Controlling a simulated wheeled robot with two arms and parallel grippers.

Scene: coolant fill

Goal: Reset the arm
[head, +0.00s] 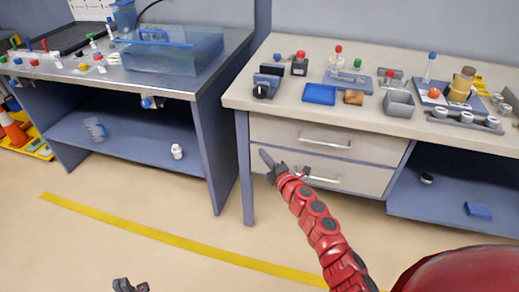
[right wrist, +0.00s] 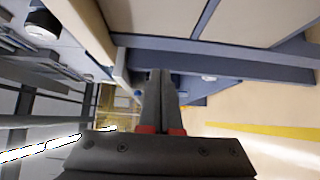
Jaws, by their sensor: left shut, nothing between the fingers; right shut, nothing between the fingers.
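My right arm is red and reaches up from the lower right in the head view. Its dark gripper (head: 266,161) is in front of the drawers of the right bench, apart from the bench top objects. The right wrist view shows its two dark fingers (right wrist: 160,76) together, with nothing between them. My left gripper (head: 131,286) shows only as a small dark piece at the bottom edge of the head view. It is over the floor, shut and empty. The rest of the left arm is out of view.
The right bench (head: 300,103) holds a blue tray (head: 319,94), a grey bin (head: 399,104) and several small parts. Two drawers (head: 330,140) are below. The left bench (head: 180,82) carries a clear blue tub (head: 172,57). Open floor with a yellow line (head: 160,234) lies in front.

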